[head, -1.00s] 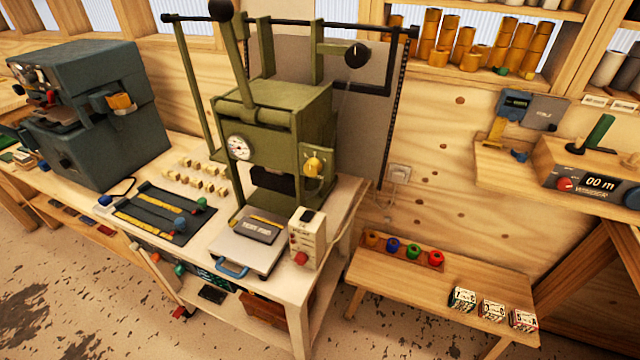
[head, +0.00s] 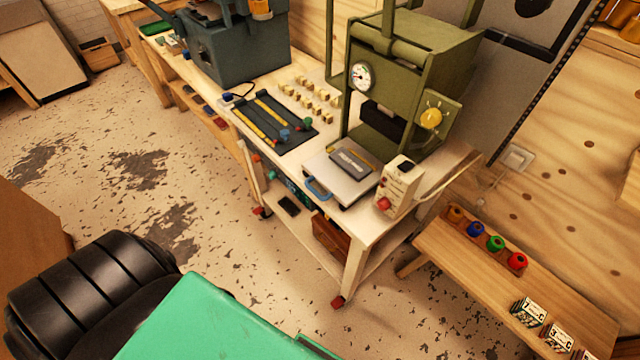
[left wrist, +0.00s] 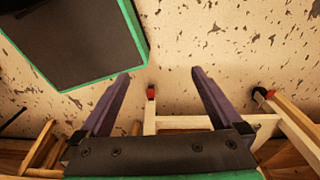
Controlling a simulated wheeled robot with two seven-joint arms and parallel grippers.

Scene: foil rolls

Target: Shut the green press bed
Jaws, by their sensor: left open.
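The green press (head: 405,75) stands on a pale bench in the head view, with a round gauge and a yellow knob on its front. Its bed (head: 345,188), a light metal plate with a blue handle (head: 317,190) at the front, sticks out towards me. A dark block (head: 352,161) lies on the bed. My left gripper (left wrist: 161,73) shows in the left wrist view, open and empty, with floor and bench legs beyond its fingers. It touches neither bed nor handle. My right gripper is not in view.
A control box with a red knob (head: 399,187) stands right of the bed. A dark mat with tools (head: 275,122) lies to the left. A low wooden bench (head: 470,262) with coloured spools stands at right. Open floor (head: 90,190) lies in front.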

